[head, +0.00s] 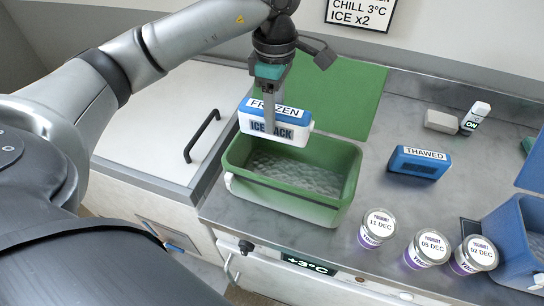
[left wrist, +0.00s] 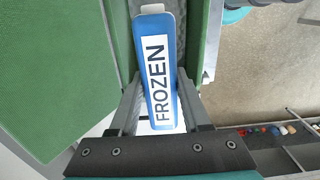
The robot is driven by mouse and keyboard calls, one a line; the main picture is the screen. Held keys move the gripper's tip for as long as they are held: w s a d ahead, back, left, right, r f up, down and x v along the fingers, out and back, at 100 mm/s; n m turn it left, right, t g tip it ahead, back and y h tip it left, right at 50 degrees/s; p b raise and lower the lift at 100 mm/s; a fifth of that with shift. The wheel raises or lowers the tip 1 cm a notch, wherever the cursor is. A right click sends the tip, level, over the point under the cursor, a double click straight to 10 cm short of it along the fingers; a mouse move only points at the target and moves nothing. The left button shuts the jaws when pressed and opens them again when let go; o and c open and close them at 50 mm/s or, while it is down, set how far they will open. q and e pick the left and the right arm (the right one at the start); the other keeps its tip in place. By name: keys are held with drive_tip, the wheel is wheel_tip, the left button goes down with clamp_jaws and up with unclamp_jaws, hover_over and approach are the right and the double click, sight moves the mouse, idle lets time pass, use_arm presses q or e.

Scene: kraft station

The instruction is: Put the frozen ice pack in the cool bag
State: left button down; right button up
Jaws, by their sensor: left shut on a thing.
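The frozen ice pack (head: 273,123) is white with a blue top and a label reading FROZEN. My left gripper (head: 270,115) is shut on it and holds it upright over the back left part of the green cool bag (head: 345,184). In the left wrist view the pack (left wrist: 158,70) sits between the two fingers of the left gripper (left wrist: 160,110). The bag is open, with its lid (head: 350,95) folded back, and the part of its inside that shows is empty. A blue pack labelled THAWED (head: 418,163) lies on the counter to the right. My right gripper is not in view.
Three yogurt jars, the nearest to the bag being one marked 11 DEC (head: 377,228), stand at the front right. A blue bag (head: 518,245) is at the right edge. A grey block (head: 441,121) and a small bottle (head: 475,117) stand at the back. A black handle (head: 202,136) rises left of the bag.

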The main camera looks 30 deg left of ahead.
use_arm(q)
wheel_tip(320, 180, down, 15)
drive_tip(key=shift+r, duration=0.1)
idle(0.3)
drive_tip(key=shift+f+b, duration=0.2)
drive_tip(key=shift+b, duration=0.15)
drive_tip(key=shift+c, duration=1.8)
unclamp_jaws()
drive_tip(key=shift+r, duration=0.1)
wheel_tip(320, 180, up, 12)
drive_tip(key=shift+r, duration=0.1)
